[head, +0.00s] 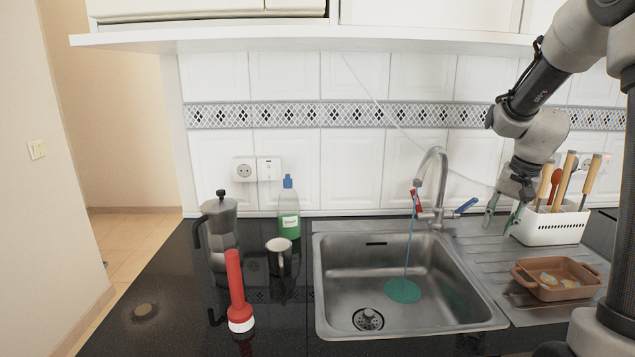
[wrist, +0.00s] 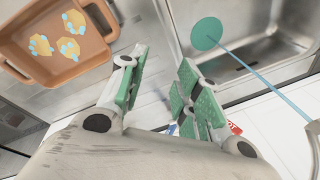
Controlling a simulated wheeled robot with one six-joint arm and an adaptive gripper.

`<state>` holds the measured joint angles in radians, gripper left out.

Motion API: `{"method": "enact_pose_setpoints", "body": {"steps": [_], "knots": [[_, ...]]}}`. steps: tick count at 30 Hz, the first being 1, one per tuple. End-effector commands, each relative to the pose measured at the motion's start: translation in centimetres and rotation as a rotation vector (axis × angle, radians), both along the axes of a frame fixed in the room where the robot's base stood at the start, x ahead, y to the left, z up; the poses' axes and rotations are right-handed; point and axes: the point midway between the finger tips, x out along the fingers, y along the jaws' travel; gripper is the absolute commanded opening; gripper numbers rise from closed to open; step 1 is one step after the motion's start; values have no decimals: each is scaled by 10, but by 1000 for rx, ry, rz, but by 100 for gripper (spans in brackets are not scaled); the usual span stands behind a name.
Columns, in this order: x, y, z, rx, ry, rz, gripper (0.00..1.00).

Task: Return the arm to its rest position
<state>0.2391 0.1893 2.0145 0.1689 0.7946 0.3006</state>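In the wrist view my gripper (wrist: 155,88) is open, with nothing between the fingers. Bare drainboard shows beyond them. My arm comes down from the upper right of the head view.
A brown dish (head: 556,291) with several blue-spotted pieces sits on the drainboard. The tap (head: 437,185) runs into the sink (head: 340,300). A moka pot (head: 221,235), mug (head: 279,258), bottle (head: 289,214) and red flashlight (head: 237,285) stand left.

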Motion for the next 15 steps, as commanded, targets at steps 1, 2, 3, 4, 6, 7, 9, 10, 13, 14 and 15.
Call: {"method": "enact_pose_setpoints", "body": {"steps": [1,2,3,4,6,7,9,10,13,14,15], "knots": [[-25,10,12,-18,7,74,33],[-41,15,19,-30,14,121,33],[-63,22,26,-45,22,185,33],[-80,28,32,-58,26,232,33],[-119,39,44,-87,31,337,33],[-135,44,49,-99,29,376,33],[-170,52,56,-129,22,457,33],[-184,55,59,-143,15,485,33],[-221,64,65,-181,-24,544,33],[-229,66,66,-192,-41,554,33],[-238,69,69,-206,-66,565,33]]}}
